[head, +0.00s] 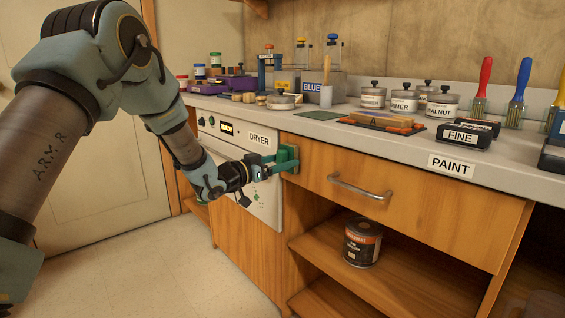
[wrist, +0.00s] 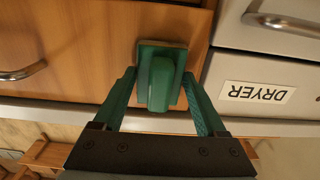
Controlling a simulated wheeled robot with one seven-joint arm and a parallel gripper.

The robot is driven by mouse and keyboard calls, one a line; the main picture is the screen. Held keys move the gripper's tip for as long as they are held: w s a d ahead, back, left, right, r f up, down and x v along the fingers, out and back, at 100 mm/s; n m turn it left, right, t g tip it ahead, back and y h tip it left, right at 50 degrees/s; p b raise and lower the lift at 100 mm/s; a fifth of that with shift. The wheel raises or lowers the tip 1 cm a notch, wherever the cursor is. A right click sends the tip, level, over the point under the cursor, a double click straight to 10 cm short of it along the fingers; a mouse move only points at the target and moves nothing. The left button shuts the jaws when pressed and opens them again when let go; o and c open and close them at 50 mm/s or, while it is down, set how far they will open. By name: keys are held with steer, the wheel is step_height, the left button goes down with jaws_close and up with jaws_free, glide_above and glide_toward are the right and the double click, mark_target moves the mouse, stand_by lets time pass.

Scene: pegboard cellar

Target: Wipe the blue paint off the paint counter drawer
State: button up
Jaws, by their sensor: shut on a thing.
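The paint counter drawer (head: 400,195) is a shut wooden front with a metal bar handle (head: 360,188), under the counter edge labelled PAINT. It also shows in the wrist view (wrist: 80,30). My gripper (head: 272,166) is shut on a green block with a raised grip (wrist: 160,85). The block, also in the head view (head: 289,155), is at the drawer front's left end, near the dryer. Its pad faces the wood and seems to touch it. No blue paint shows on the visible drawer front; the wood behind the block is hidden.
The dryer (head: 262,190) stands just left of the drawer. A dark can (head: 362,242) sits on the open shelf below. The counter (head: 320,118) above carries tins, brushes, a labelled FINE block (head: 465,134) and a BLUE container (head: 312,85). The floor in front is clear.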

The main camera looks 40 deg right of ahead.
steer(key=shift+w+r, duration=0.1)
steer(key=shift+r, duration=0.05)
steer(key=shift+a, duration=2.95)
steer(key=shift+w+a, duration=0.1)
steer(key=shift+a, duration=1.4)
steer(key=shift+w, duration=0.15)
